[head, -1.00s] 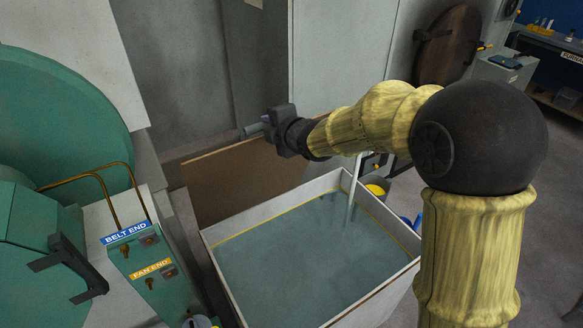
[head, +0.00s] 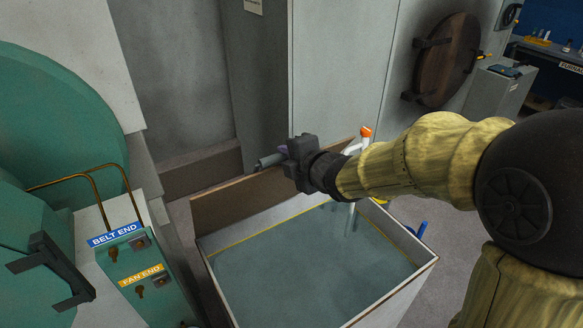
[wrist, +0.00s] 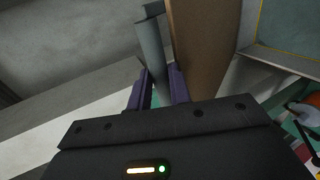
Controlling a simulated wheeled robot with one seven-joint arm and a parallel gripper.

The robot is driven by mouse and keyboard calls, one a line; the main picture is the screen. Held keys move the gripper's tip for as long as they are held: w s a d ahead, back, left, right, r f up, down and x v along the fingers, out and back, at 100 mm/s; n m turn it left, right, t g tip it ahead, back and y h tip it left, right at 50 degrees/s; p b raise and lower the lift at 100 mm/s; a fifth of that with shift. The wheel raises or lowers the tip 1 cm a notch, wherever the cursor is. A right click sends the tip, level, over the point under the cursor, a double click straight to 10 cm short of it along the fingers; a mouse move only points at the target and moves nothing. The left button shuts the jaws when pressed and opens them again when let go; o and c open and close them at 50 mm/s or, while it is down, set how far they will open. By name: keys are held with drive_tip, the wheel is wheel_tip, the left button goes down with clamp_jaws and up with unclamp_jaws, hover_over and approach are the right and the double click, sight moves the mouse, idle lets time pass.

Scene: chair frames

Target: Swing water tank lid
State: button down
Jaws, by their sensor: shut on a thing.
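The water tank (head: 400,290) is an open white box full of grey-green water. Its brown lid (head: 235,195) stands up along the far rim, roughly on edge, its inner face toward the head camera. A grey bar-like handle (head: 270,160) sticks out behind the lid near its top edge. My gripper (head: 284,156) is at that handle, above the far side of the tank. In the wrist view, the purple fingers (wrist: 158,88) close around the grey handle (wrist: 150,50), with the brown lid (wrist: 205,45) right beside it. My gripper and arm hide part of the lid's right end.
A white pipe with an orange top (head: 363,135) stands at the tank's far right. A green control box (head: 140,275) with brass rails is close on the left. Grey cabinets (head: 340,60) stand behind.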

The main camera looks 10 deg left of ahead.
drive_tip(key=shift+s+d+f, duration=0.55)
drive_tip(key=shift+s+f, duration=0.05)
drive_tip(key=shift+f, duration=0.2)
drive_tip(key=s+d+f+b, duration=0.7)
drive_tip(key=f+b, duration=0.1)
drive_tip(key=f, duration=0.1)
drive_tip(key=shift+s+d+b, duration=0.2)
drive_tip(key=shift+d+b, duration=0.1)
idle(0.3)
